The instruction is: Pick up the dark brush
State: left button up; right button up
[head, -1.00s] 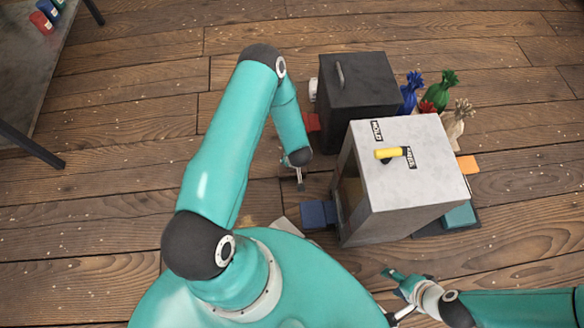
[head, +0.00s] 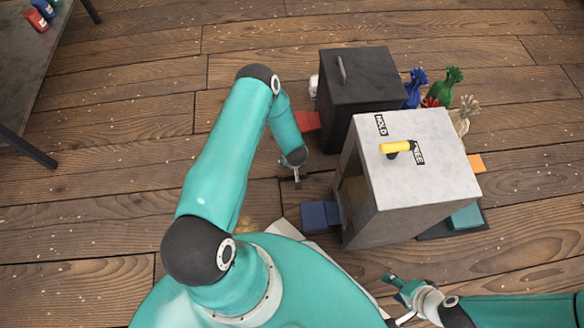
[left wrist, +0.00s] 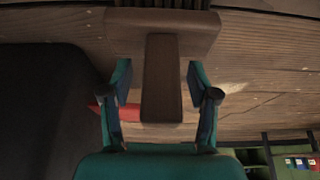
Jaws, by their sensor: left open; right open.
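A dark brown T-shaped thing, which looks like the dark brush (left wrist: 162,28), shows in the left wrist view. Its broad block is at the top and its handle runs down between my left fingers. My left gripper (left wrist: 160,78) is open around the handle, with a gap on each side. In the head view my left gripper (head: 297,184) is low beside the grey cabinet (head: 420,165), and I cannot make out the brush there. My right gripper (head: 398,287) is open and empty at the lower right, in front of the cabinet.
The cabinet has a yellow-handled lever (head: 397,148) on top, between two labels. A blue block (head: 320,215) sits at its left side. A black box (head: 365,80) and several tied bags (head: 453,80) stand behind.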

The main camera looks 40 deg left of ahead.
pick_arm(q)
jog(key=shift+c, duration=0.3)
grip_shut()
jog(key=shift+r, duration=0.15)
notch_tip(320, 180, up, 28)
jog(key=p, duration=1.1)
